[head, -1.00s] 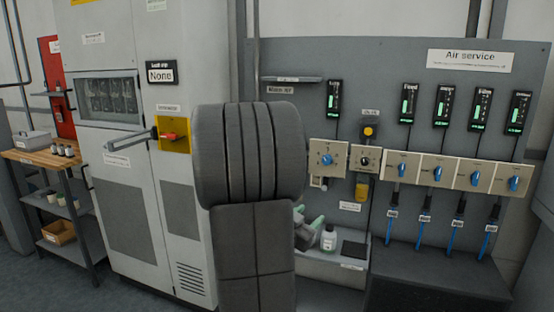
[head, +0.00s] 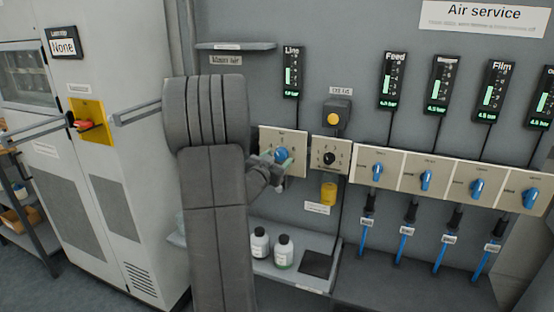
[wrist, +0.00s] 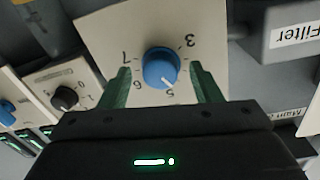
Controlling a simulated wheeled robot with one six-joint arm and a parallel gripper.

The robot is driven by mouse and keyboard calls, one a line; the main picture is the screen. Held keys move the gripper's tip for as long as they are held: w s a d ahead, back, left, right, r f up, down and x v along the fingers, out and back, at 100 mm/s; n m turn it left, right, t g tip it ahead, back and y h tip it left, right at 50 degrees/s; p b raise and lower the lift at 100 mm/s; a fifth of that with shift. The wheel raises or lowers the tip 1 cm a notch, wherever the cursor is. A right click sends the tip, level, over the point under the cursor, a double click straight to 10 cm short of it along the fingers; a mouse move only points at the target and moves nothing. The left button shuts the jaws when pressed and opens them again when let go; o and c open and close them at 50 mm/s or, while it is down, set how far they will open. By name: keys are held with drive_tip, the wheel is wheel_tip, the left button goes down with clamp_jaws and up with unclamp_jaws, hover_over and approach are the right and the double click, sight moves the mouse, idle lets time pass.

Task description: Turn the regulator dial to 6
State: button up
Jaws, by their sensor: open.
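The regulator dial is a round blue knob (wrist: 161,68) on a cream plate (wrist: 105,22) with the numbers 3, 5, 6 and 7 visible around it. Its white mark points close to the 5. My gripper (wrist: 160,72) is open, with one green finger on each side of the knob. Small gaps seem to show between fingers and knob; I cannot tell if either touches. In the head view the knob (head: 282,154) is partly hidden by my gripper (head: 277,162), which is in front of the plate below the Line gauge (head: 292,72).
Several blue valves (head: 377,170) continue rightward. Two bottles (head: 283,252) stand on the shelf (head: 300,278) below. A filter box (wrist: 290,32) is close beside the dial in the wrist view.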

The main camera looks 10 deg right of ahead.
drive_tip(key=shift+w+d, duration=0.15)
drive_tip(key=c, duration=1)
